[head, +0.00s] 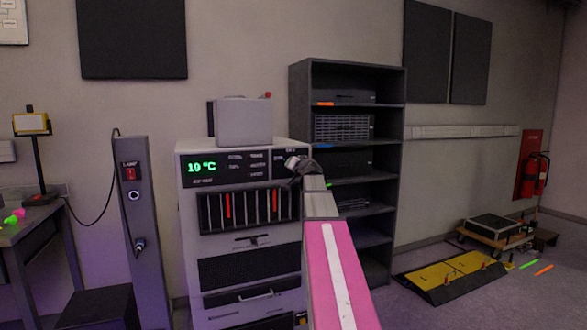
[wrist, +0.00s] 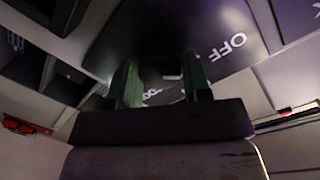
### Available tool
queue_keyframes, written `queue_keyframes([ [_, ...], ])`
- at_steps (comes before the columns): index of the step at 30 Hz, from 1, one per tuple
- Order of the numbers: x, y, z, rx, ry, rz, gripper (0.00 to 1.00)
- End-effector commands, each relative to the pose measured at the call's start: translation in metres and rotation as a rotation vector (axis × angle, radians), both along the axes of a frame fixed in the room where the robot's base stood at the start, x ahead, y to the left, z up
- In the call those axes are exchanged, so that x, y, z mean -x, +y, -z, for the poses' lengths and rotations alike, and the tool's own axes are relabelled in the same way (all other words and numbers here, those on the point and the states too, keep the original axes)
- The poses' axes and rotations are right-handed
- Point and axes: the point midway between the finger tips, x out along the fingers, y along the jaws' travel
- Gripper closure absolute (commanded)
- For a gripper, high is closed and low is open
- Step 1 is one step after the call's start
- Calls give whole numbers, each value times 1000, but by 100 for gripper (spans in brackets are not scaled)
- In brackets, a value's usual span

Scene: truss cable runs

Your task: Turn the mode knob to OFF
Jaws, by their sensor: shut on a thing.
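The grey cabinet (head: 250,230) has a dark control panel with a green "19 °C" display (head: 201,167). My gripper (head: 296,165) is at the panel's upper right corner and covers the mode knob in the head view. In the wrist view my gripper's two fingers (wrist: 160,84) straddle a dark shape, which I take as the mode knob (wrist: 160,58). They are shut on it. The white OFF label (wrist: 228,47) shows right of the fingers. More white lettering between the fingers is partly hidden. I cannot tell which way the knob points.
A grey box (head: 243,121) stands on the cabinet. A dark shelf rack (head: 347,66) stands close on the right, beside my arm. A grey post (head: 147,245) with a red switch stands left of the cabinet. Yellow-topped ramps (head: 450,277) lie on the floor at right.

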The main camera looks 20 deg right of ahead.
Motion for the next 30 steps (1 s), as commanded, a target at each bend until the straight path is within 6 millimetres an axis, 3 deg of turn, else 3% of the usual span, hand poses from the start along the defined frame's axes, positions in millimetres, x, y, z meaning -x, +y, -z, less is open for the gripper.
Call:
queue_keyframes([
  [17, 1, 1, 2, 39, 3, -2, 79],
  [18, 1, 1, 2, 39, 3, -2, 52],
  [20, 1, 1, 2, 39, 3, -2, 33],
  [30, 2, 0, 1, 36, 0, 0, 30],
])
